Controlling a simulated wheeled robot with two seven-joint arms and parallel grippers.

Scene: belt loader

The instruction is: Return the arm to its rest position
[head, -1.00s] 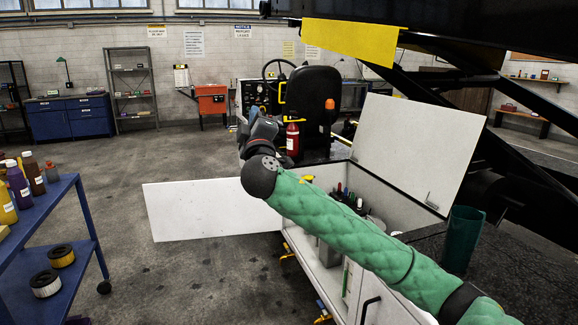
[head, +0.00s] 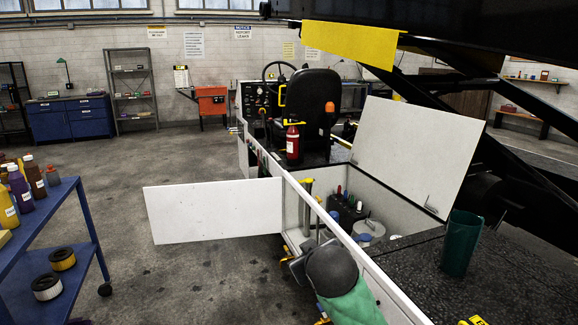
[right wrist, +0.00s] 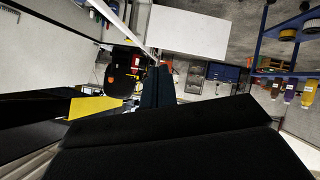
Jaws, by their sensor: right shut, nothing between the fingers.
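My right arm (head: 345,290), in a green padded sleeve, comes in at the bottom of the head view, right of centre. Its dark rounded wrist is low beside the near side of the open white belt loader compartment (head: 398,243). My right gripper is mostly hidden behind the wrist there. In the right wrist view its dark fingers (right wrist: 158,88) are together, with nothing between them. I cannot tell whether the arm touches the compartment's edge. My left gripper is out of view.
A white door (head: 213,210) stands open left of the arm, and a raised lid (head: 415,152) is at right. Dark bottles and tanks (head: 347,212) sit in the compartment. A green cup (head: 461,243) stands on the dark deck. A blue cart (head: 45,218) is at left, with clear floor between.

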